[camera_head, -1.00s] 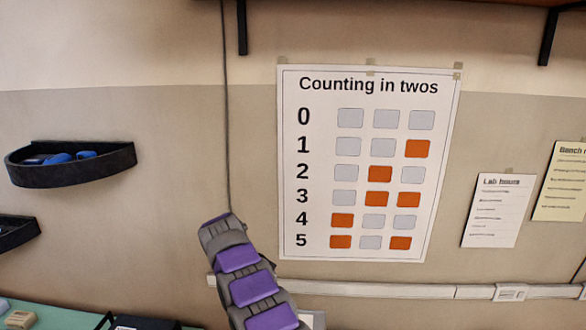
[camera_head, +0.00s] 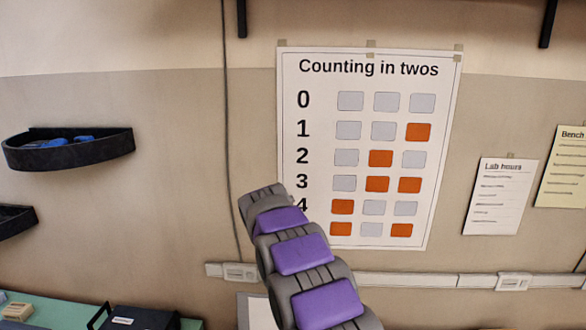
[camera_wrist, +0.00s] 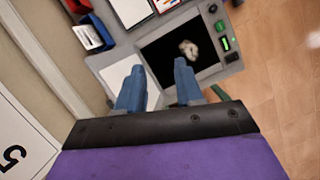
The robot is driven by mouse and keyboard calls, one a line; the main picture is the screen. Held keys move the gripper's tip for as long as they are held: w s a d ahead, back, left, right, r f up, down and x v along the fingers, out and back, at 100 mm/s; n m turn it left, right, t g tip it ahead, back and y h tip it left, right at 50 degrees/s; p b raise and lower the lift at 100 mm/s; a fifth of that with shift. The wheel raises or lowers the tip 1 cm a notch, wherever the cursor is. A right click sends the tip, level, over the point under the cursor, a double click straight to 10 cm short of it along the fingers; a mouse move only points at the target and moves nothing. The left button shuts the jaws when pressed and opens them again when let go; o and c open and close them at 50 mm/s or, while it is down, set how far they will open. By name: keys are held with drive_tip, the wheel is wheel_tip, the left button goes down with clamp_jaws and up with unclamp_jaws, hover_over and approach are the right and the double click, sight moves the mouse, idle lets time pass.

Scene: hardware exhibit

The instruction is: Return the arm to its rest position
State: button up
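My arm (camera_head: 303,254), purple and grey, rises from the bottom of the head view and covers the lower left corner of the counting poster (camera_head: 440,80). My gripper's fingers cannot be made out in the head view. In the wrist view my gripper (camera_wrist: 159,65) shows two blue fingers, spread apart with nothing between them. Beyond the fingers is a grey unit with a dark panel (camera_wrist: 165,52), and a pale lumpy object (camera_wrist: 188,48) shows on that panel.
A black wall bin (camera_head: 100,151) holds blue items at the left. A cable trunking (camera_head: 420,280) runs along the wall. A green bench top (camera_head: 60,314) with a black box (camera_head: 140,318) is at lower left. Wooden floor (camera_wrist: 275,90) lies right in the wrist view.

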drive_tip(key=s+d+m+b, duration=0.3)
drive_tip(key=s+d+b, duration=0.1)
drive_tip(key=s+d, duration=0.4)
drive_tip(key=s+d+f+m+y+b, duration=0.1)
drive_tip(key=s+f, duration=0.4)
drive_tip(key=s, duration=0.6)
drive_tip(key=s+d+f+m+y+b, duration=0.1)
drive_tip(key=s+d+f+m+b, duration=0.2)
drive_tip(key=s, duration=0.7)
drive_tip(key=s+d+f+m+y+b, duration=0.1)
drive_tip(key=s+d+f+m+b, duration=0.1)
drive_tip(key=s+f+m+b, duration=0.4)
drive_tip(key=s+f+b, duration=0.1)
drive_tip(key=s, duration=0.4)
drive_tip(key=shift+s+d+f, duration=0.25)
drive_tip(key=shift+s+d, duration=0.05)
drive_tip(key=shift+s, duration=0.05)
drive_tip(key=shift+d, duration=0.2)
